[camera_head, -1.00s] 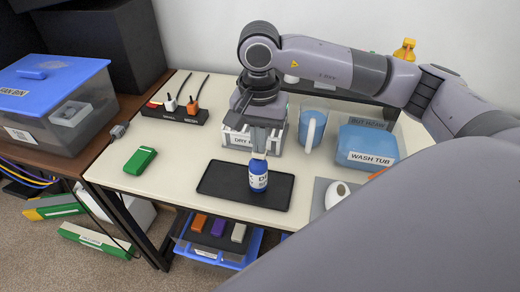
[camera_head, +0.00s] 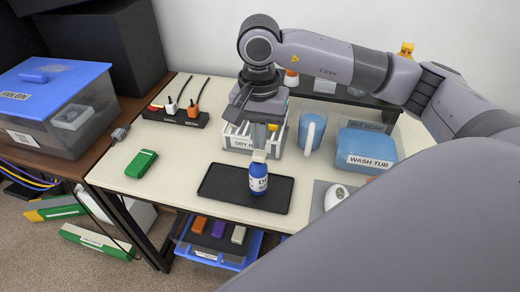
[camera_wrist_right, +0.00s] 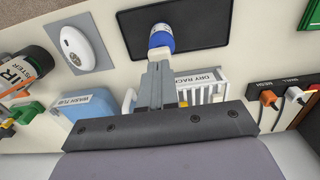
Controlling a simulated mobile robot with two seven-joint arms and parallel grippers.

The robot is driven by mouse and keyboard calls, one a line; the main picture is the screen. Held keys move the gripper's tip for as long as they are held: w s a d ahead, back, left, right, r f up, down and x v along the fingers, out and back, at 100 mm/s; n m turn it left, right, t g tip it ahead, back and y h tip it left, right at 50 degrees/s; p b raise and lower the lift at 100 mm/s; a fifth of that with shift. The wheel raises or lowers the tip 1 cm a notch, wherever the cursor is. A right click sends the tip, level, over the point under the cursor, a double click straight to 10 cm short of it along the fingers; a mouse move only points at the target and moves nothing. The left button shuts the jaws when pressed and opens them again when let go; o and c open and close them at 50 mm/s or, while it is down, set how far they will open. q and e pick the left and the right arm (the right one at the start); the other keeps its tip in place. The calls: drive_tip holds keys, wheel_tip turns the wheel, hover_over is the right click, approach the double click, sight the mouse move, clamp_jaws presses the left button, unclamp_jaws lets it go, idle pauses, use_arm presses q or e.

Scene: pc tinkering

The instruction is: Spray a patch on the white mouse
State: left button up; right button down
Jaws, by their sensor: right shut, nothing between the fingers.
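A blue spray bottle (camera_head: 258,178) with a white label and pale top stands upright on the black tray (camera_head: 215,184) in the head view. It also shows in the right wrist view (camera_wrist_right: 161,38), past my fingertips. The white mouse (camera_head: 336,196) lies on a grey pad to the right of the tray, partly cut off by my arm. The whole mouse shows in the right wrist view (camera_wrist_right: 76,45), with a small dark mark on it. My right gripper (camera_wrist_right: 158,72) is shut and empty, behind and above the bottle, apart from it. My left gripper is out of view.
The dry rack (camera_head: 238,141), a blue mug (camera_head: 311,130) and the wash tub (camera_head: 367,147) stand behind the tray. A green box (camera_head: 141,163) lies to the left. The table is clear between it and the tray.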

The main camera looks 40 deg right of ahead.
drive_tip(key=shift+f+b, duration=1.25)
drive_tip(key=shift+f, duration=0.05)
idle(0.4)
drive_tip(key=shift+r, duration=0.1)
drive_tip(key=shift+r+p, duration=0.8)
drive_tip(key=shift+r, duration=0.4)
drive_tip(key=shift+r+p, duration=1.5)
drive_tip(key=shift+r, duration=1.05)
